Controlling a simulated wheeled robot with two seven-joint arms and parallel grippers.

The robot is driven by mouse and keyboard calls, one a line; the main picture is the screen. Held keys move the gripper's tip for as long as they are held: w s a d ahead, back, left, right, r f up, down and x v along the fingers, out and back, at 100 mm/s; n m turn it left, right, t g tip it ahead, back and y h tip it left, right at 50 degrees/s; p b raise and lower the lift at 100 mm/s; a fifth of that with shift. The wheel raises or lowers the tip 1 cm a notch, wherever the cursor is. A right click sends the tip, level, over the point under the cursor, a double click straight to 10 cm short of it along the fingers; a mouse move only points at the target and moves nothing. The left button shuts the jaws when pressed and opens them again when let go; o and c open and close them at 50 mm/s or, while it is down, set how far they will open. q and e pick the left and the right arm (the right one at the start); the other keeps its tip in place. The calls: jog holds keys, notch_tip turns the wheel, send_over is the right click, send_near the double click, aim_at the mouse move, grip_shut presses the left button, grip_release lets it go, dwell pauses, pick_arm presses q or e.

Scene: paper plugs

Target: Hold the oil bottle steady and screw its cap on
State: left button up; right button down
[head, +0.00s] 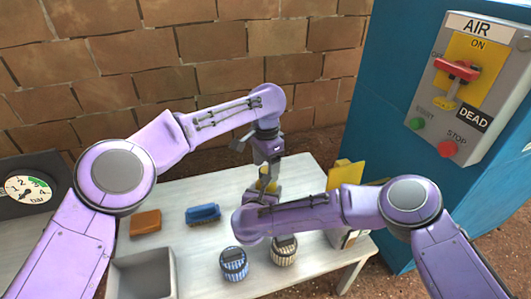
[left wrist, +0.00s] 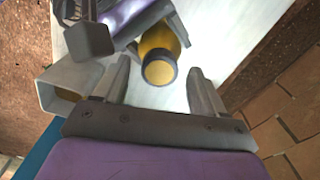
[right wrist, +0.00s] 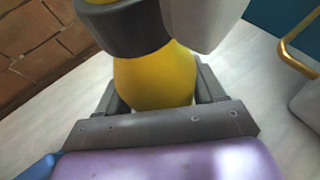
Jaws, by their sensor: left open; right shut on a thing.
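The oil bottle is yellow and stands upright on the pale table (head: 220,185). It shows in the head view (head: 264,184), partly hidden by my grippers, and large in the right wrist view (right wrist: 155,80). My right gripper (right wrist: 155,95) is shut on its body. At its top is a round yellow end with a dark rim, apparently the cap (left wrist: 159,70); I cannot tell how far it is seated. A dark band (right wrist: 125,28) circles the top in the right wrist view. My left gripper (head: 267,168) points down above the bottle, open, its fingers apart on both sides of the cap.
Two striped containers, blue (head: 234,264) and white (head: 284,250), stand in front. A grey bin (head: 118,268) is at front left. Yellow item (head: 346,175) and control box (head: 468,85) are right.

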pick_arm(q)
notch_tip(320, 180, up, 11)
dwell(0.3)
pick_arm(e)
jog(key=shift+c, duration=0.2)
grip_release()
jog(key=shift+s, duration=0.1)
pick_arm(q)
notch_tip(320, 180, up, 3)
jog(key=p, duration=0.2)
jog(key=shift+f+p, duration=0.2)
jog(key=shift+p, duration=0.15)
pick_arm(e)
jog(key=v, duration=1)
jog(key=shift+s, duration=0.25)
pick_arm(q)
jog(key=shift+r, duration=0.1)
pick_arm(e)
jog(key=shift+a+r, duration=0.1)
